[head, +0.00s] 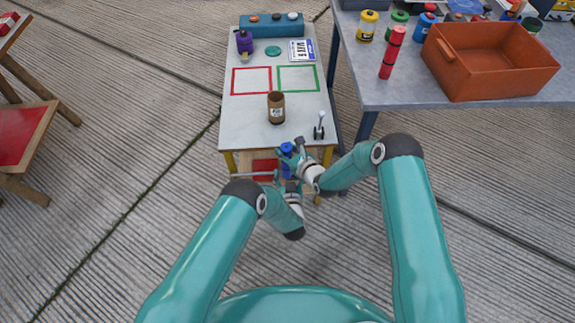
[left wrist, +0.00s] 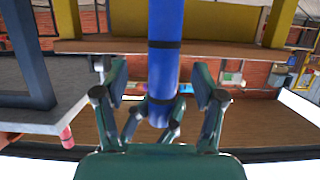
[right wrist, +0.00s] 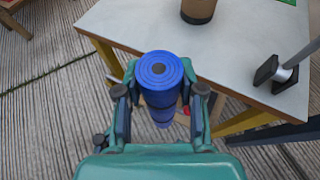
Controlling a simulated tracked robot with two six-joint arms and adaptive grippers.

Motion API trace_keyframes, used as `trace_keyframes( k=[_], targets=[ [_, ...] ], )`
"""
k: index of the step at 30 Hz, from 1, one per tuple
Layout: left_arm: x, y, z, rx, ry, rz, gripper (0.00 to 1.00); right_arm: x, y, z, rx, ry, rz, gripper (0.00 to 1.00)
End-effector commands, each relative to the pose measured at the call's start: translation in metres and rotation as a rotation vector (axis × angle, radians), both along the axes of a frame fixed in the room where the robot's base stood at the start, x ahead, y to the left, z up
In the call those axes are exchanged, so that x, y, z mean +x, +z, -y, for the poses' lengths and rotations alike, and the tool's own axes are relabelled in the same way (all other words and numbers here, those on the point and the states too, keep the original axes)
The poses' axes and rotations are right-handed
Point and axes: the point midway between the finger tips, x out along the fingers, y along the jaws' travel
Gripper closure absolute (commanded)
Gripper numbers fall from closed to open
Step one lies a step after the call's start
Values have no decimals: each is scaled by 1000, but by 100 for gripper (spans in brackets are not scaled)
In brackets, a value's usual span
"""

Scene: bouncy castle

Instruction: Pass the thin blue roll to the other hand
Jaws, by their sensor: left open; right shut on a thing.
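The thin blue roll (right wrist: 160,85) is held upright between the fingers of my right gripper (right wrist: 160,100), which is shut on it. In the left wrist view the roll (left wrist: 165,50) hangs down between the fingers of my left gripper (left wrist: 160,95), which are open on both sides of it. I cannot tell if the left fingers touch it. In the head view the roll (head: 287,147) is partly hidden by the grippers, just off the near edge of the small table (head: 240,125); my left gripper is the lower one.
On the small table stand a brown cup (head: 276,108), a grey lever (head: 319,126), red (head: 251,81) and green (head: 298,79) outlines and a purple bottle (head: 244,42). A larger table at right holds an orange crate (head: 490,75) and a red roll (head: 392,52).

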Motion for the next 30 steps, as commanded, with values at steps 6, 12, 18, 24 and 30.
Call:
trace_keyframes(
  k=[6,12,18,24,30],
  targets=[
    [31,-11,0,-1,1,0,30,0,0,0,0,0,1,100],
    [47,-15,0,-1,1,0,30,0,1,0,0,0,1,100],
    [52,-16,0,1,0,0,30,0,1,0,0,0,1,100],
    [52,-16,0,1,0,-1,30,0,1,0,0,0,1,100],
    [52,-16,0,0,0,-1,60,0,1,0,0,0,1,100]
  ],
)
